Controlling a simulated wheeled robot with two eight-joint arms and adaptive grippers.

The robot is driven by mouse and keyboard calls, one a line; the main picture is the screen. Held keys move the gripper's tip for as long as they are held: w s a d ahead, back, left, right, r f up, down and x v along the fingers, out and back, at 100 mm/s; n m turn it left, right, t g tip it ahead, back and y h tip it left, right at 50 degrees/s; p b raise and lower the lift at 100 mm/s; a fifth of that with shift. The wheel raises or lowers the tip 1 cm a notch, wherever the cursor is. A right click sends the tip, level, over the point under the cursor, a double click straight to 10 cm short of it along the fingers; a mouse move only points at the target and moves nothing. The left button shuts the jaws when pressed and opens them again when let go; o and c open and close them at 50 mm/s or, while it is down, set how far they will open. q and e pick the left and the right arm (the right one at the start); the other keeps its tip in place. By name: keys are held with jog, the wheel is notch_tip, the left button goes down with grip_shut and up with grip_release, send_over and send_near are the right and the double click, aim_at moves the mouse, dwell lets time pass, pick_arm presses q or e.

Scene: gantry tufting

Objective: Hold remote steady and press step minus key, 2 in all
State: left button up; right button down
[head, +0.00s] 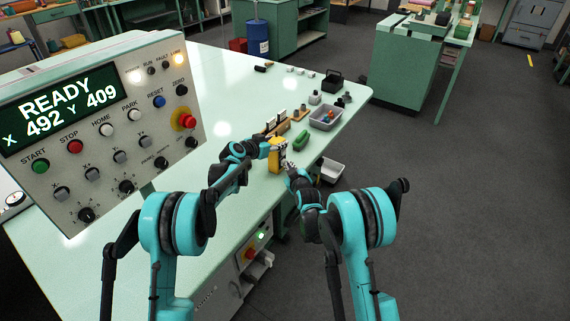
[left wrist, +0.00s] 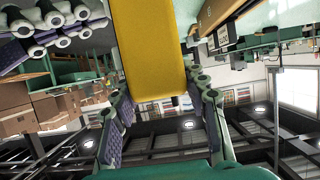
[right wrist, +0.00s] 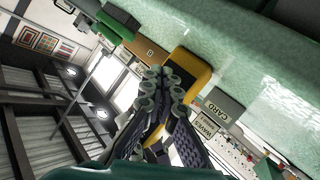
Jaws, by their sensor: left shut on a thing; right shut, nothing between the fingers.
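The yellow remote (head: 274,160) is held upright near the table's right edge. My left gripper (head: 280,146) is shut on it. In the left wrist view the plain yellow side of the remote (left wrist: 150,50) lies between the two fingers. My right gripper (head: 289,166) is shut and empty, close to the right of the remote. In the right wrist view its closed fingertips (right wrist: 166,84) overlap the remote (right wrist: 192,68); I cannot tell whether they touch. The step minus key is not visible. The console screen (head: 45,105) reads READY, X 492, Y 409.
A green object (head: 300,140), a wooden rack (head: 274,126) and a grey bin with coloured things (head: 325,118) are close behind the grippers. A white bin (head: 331,171) is beyond the table edge. The console (head: 100,130) stands at left. The table middle (head: 215,90) is clear.

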jog(key=shift+w+a, duration=0.1)
jog(key=shift+a, duration=0.1)
dwell(0.5)
jog(key=shift+s+d, duration=0.55)
jog(key=shift+d, duration=0.2)
jog(key=shift+d, duration=0.1)
jog(key=s+d, duration=0.1)
jog(key=d, duration=0.1)
jog(key=s+d, duration=0.2)
dwell(2.0)
pick_arm(q)
jog(key=o, duration=1.5)
